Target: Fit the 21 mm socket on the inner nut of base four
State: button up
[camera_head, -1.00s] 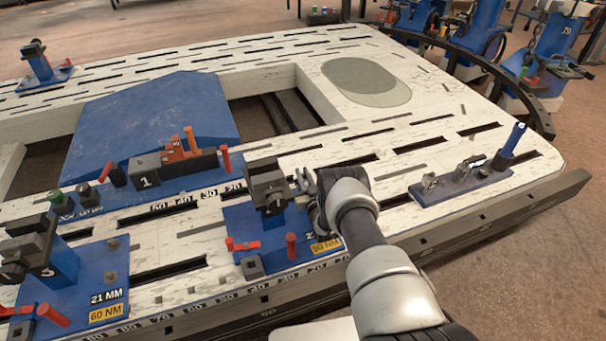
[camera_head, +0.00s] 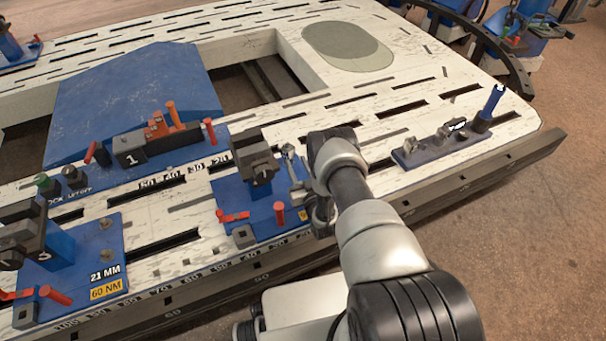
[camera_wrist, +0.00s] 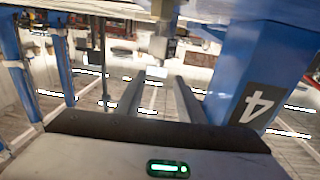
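Base four is a blue plate (camera_head: 225,190) with a blue post and a dark clamp head (camera_head: 252,155). In the wrist view its post (camera_wrist: 262,75), marked 4, stands close on the right. My gripper (camera_head: 298,172) is beside the clamp head, on its right, partly hidden by my arm. In the wrist view my gripper (camera_wrist: 159,80) has its two dark fingers apart. A grey metal piece (camera_wrist: 158,47) lies at or just past the fingertips; I cannot tell whether it is a held socket or part of base four. The inner nut is not clearly visible.
A dark blue holder (camera_head: 440,153) with several metal pieces and a blue-handled tool (camera_head: 490,105) lies to the right. The slotted bench (camera_head: 380,125) is mostly clear behind my gripper.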

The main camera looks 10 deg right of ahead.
jog(key=s+p, duration=0.1)
jog(key=s, duration=0.5)
jog(key=shift+s+d, duration=0.2)
jog(key=shift+d, duration=0.15)
jog(key=shift+w, duration=0.1)
